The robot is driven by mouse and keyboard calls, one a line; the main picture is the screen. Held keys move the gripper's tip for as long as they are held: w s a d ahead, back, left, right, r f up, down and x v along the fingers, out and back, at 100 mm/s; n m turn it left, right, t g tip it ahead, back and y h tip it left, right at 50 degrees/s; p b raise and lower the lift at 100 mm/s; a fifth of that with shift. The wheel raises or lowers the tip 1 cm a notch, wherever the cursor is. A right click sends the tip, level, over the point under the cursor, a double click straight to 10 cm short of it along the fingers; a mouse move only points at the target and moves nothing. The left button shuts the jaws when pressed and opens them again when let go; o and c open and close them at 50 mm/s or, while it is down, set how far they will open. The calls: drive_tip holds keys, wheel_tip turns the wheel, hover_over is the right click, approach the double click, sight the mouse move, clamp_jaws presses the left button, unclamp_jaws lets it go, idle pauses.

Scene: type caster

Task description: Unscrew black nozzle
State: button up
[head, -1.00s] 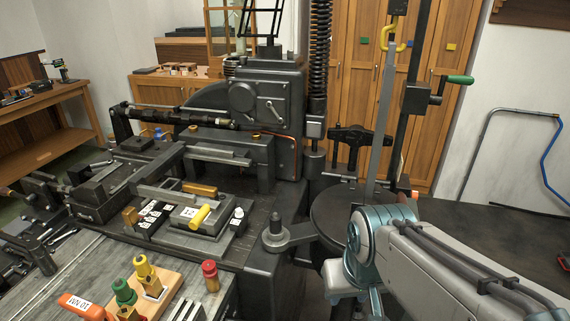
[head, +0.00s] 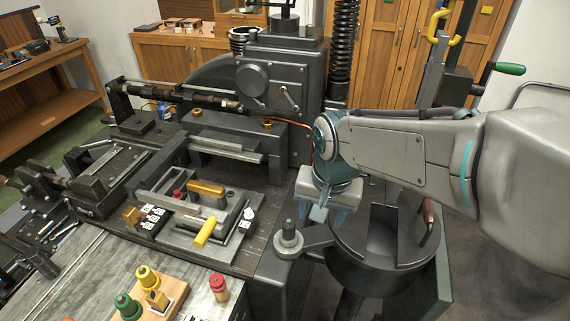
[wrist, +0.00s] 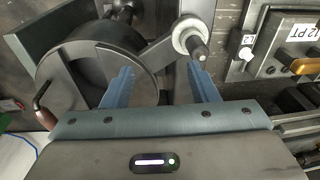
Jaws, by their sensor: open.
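The black nozzle (head: 289,238) appears to be the dark upright peg with a wider ring, at the end of an arm reaching left from the round black pot. It also shows in the wrist view (wrist: 196,48), at upper right of centre. My gripper (head: 318,214) is to its right in the head view, pointing down beside the pot. In the wrist view my gripper (wrist: 162,68) has its two blue fingers spread with nothing held. The nozzle lies ahead of the right finger, apart from it as far as I can tell.
The round pot (head: 368,268) stands right of the nozzle, with a red-brown handle (head: 428,220). A wooden block (head: 166,303) with yellow and green nozzles, and a red one (head: 219,288), sit at front. The machine's column (head: 280,95) rises behind; a yellow-handled mould (head: 205,232) is left.

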wheel_tip(320, 180, up, 3)
drive_tip(key=m+p, duration=0.2)
drive_tip(key=p, duration=0.1)
hover_over(288, 223)
drive_tip(key=s, duration=0.2)
drive_tip(key=h, duration=0.1)
drive_tip(key=shift+m, duration=0.4)
drive_tip(key=f, duration=0.4)
drive_tip(key=w+f, duration=0.1)
drive_tip(key=f, duration=0.4)
drive_tip(key=w+f, duration=0.1)
drive_tip(key=f, duration=0.3)
drive_tip(key=shift+f, duration=0.25)
clamp_jaws()
drive_tip(key=shift+c, duration=1.6)
unclamp_jaws()
drive_tip(key=shift+r, duration=0.1)
